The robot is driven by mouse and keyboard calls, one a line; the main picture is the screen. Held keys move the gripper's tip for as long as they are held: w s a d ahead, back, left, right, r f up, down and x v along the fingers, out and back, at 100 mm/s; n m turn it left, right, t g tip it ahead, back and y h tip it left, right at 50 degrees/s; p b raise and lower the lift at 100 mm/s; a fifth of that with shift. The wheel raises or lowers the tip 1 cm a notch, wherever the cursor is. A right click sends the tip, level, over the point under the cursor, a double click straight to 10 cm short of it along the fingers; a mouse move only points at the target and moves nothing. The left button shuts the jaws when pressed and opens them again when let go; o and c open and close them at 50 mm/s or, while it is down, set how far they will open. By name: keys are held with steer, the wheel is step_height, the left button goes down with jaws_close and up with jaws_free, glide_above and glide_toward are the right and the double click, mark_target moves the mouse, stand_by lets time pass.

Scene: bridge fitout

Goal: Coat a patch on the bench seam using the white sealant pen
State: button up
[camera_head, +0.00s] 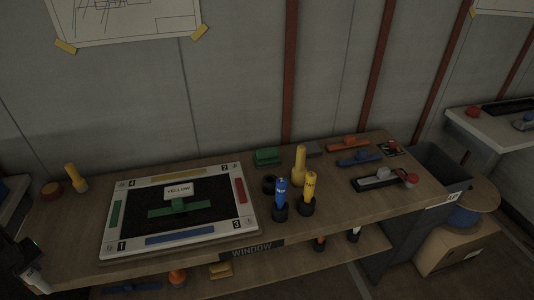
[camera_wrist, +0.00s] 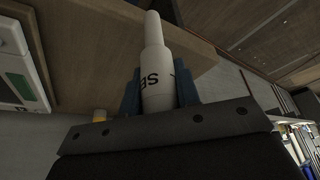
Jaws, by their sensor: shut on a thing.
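My gripper (camera_head: 28,268) is at the far left, by the bench's front left corner. It is shut on the white sealant pen (camera_wrist: 155,65), which also shows in the head view (camera_head: 36,279). In the wrist view, the pen stands between two blue fingers, its narrow tip pointing away from my gripper and dark letters on its body. The tip overlaps the wooden bench (camera_wrist: 90,45) in that view; I cannot tell whether it touches. The bench (camera_head: 75,215) spans the head view. I cannot make out a seam or a coated patch.
A lower shelf (camera_head: 340,250) holds several items. The bench's front left is clear.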

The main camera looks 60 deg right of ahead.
stand_by(0.4)
steer(key=shift+w+r, duration=0.2)
steer(key=shift+r, duration=0.2)
steer(key=w+r+m+h, duration=0.1)
steer(key=w+r+m, duration=0.3)
steer(key=w+r, duration=0.1)
steer(key=s+d+r+m+h, duration=0.1)
steer(key=s+d+r+m, duration=0.1)
steer(key=s+d, duration=0.5)
steer(key=s+d+r+m+g, duration=0.1)
steer(key=s+d+r, duration=0.1)
steer(key=d, duration=0.9)
steer(key=s+d+r+m+h, duration=0.1)
steer(key=s+d+r+m, duration=0.1)
steer(key=s+d, duration=0.5)
steer(key=shift+s+x, duration=0.25)
steer(key=shift+x, duration=3.9)
steer(key=shift+s+d, duration=8.4)
steer(key=shift+d, duration=0.05)
steer(key=shift+w+a, duration=8.45)
steer(key=shift+a, duration=0.05)
step_height(320, 180, up, 7)
steer(key=shift+r, duration=0.2)
